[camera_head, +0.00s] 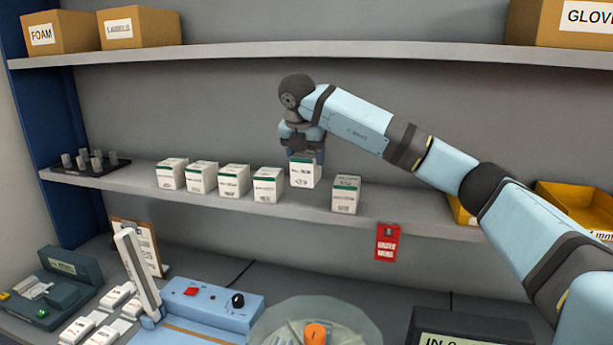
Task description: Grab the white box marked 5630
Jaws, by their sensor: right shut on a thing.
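A row of small white boxes with green bands stands on the middle shelf (110,184). My right gripper (304,157) points down and is shut on a white box (305,173), one place from the row's right end. This box sits slightly higher than its neighbours. Its printed marking is too small to read, so I cannot tell whether it is 5630. To its left stand several like boxes, the nearest one (267,185) close by. To its right stands one greyer-looking box (345,194). My left gripper is not in view.
A black rack with grey pegs (92,163) stands at the shelf's left end. Yellow bins (574,201) are at the right. A red tag (388,242) hangs on the shelf edge. Below are a blue device (209,303) and a round clear tray (345,315). The upper shelf (350,53) is overhead.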

